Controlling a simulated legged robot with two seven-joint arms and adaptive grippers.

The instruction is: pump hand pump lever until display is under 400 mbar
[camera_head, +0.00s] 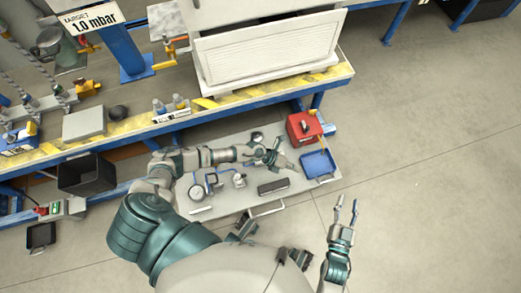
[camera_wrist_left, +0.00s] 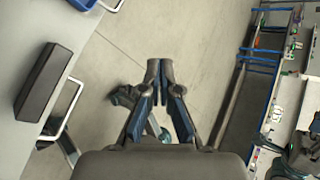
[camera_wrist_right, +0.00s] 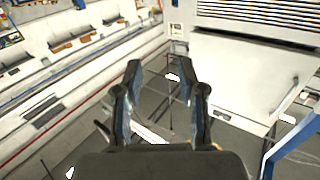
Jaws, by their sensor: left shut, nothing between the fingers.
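A round gauge (camera_head: 197,192), a blue hose (camera_head: 212,178) and a small metal fitting (camera_head: 239,181) sit on the grey cart top (camera_head: 225,203). I cannot clearly tell which part is the hand pump lever.
A black box (camera_head: 273,186), which also shows in the left wrist view (camera_wrist_left: 40,82), a blue tray (camera_head: 318,164) and a red box (camera_head: 303,128) are on the cart. A long blue-framed bench (camera_head: 230,107) with a white cabinet (camera_head: 270,48) stands behind. Floor at right is clear.

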